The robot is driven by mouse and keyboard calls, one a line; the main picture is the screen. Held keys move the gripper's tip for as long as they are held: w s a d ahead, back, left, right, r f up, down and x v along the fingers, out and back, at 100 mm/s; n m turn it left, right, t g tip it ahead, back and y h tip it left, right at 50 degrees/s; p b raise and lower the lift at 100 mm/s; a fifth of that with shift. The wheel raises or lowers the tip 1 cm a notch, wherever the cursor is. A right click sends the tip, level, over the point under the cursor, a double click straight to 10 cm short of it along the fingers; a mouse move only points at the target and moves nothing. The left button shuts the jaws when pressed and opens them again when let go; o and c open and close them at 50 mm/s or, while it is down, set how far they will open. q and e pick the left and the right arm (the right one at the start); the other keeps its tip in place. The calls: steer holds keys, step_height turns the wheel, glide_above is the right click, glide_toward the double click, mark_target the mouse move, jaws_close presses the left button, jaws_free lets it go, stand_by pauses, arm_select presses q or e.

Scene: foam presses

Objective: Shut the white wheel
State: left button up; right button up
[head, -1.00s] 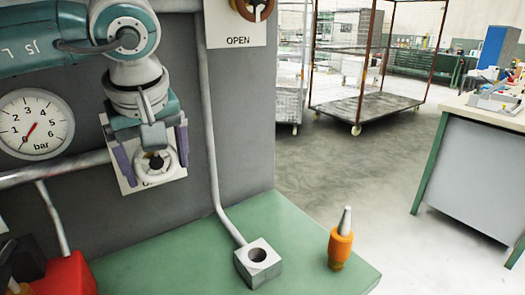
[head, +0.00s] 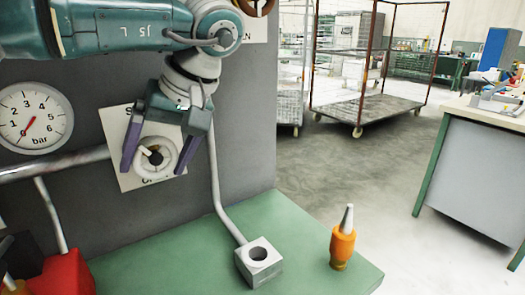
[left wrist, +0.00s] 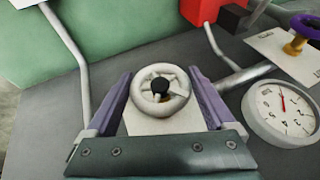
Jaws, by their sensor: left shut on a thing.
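The white wheel (head: 157,158) is mounted on the grey panel in front of a white sign plate (head: 130,182), whose lettering is mostly covered. In the left wrist view the wheel (left wrist: 160,90) faces me, with its spokes and dark hub visible. My left gripper (head: 154,168) has its two purple fingers on opposite sides of the wheel's rim and is shut on it. The fingers also flank the wheel in the left wrist view (left wrist: 159,80). My right gripper is not in view.
A pressure gauge (head: 34,121) reads near zero left of the wheel, above a grey pipe (head: 60,164). Another wheel (head: 256,5) is partly cut off above. A metal block (head: 259,263) and an orange bottle (head: 342,247) stand on the green bench (head: 215,262).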

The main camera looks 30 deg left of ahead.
arm_select(q)
steer(key=o, duration=1.1)
steer(key=v, duration=0.4)
steer(key=shift+w+d+r, duration=0.1)
steer(key=shift+d+r, duration=0.05)
steer(key=shift+r, duration=0.15)
steer(key=p, duration=0.1)
glide_toward(158, 155)
steer(key=shift+f, duration=0.3)
